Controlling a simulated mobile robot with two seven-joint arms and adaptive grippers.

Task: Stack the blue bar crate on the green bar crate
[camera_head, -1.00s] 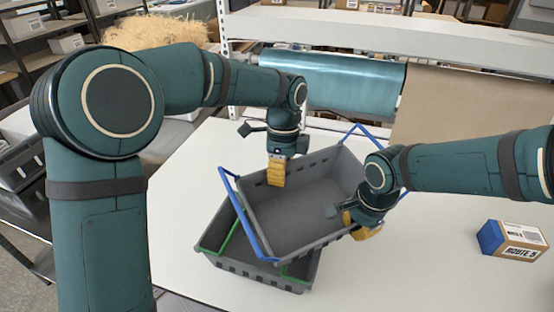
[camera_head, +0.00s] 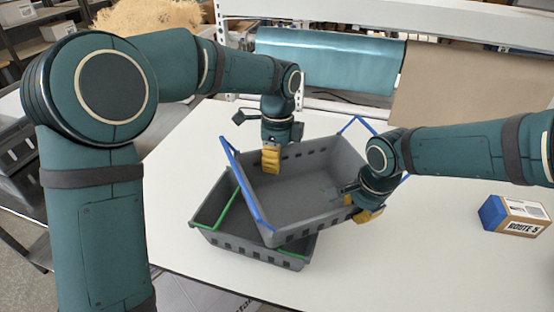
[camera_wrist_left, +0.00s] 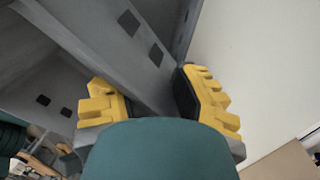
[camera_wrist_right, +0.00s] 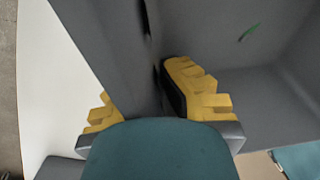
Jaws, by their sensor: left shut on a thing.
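The blue bar crate (camera_head: 300,219), grey with blue bar handles, is held above the green bar crate. It is turned relative to that crate and overhangs it to the right. The green bar crate (camera_head: 238,246), grey with green bars, stands on the white table, with its left and front parts showing and the rest hidden. My left gripper (camera_head: 271,160) is shut on the blue crate's back wall, which passes between its yellow fingers in the left wrist view (camera_wrist_left: 150,100).
A cardboard box with a blue end (camera_head: 520,216) lies on the table (camera_head: 430,260) at the right. Rolls of teal film (camera_head: 325,60) and brown paper (camera_head: 460,95) hang behind the table. The table's front right is clear.

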